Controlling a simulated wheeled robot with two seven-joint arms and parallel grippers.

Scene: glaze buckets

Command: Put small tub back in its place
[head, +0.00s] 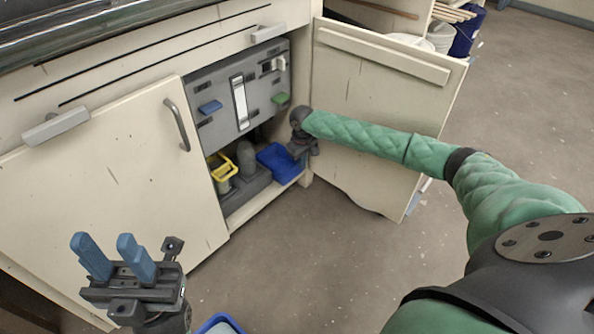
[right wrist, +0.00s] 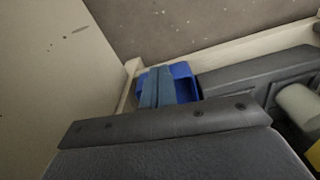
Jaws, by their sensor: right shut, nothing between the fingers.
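A small blue tub (head: 277,160) sits low inside the open cabinet, at the right end of the cabinet floor by the opening. It also shows in the right wrist view (right wrist: 184,80), partly hidden behind my fingers. My right gripper (head: 299,152) is at the cabinet opening, just beside the tub in the head view. In the right wrist view its blue fingers (right wrist: 156,86) are together and empty, in front of the tub. I cannot tell whether they touch it. My left gripper (head: 104,245) is open and empty, in front of the closed left door.
A yellow-rimmed container (head: 222,168) and a grey base (head: 245,187) stand left of the tub. The open right door (head: 375,110) is behind my right arm. Another blue container (head: 220,324) is cut off at the bottom edge. The floor between is clear.

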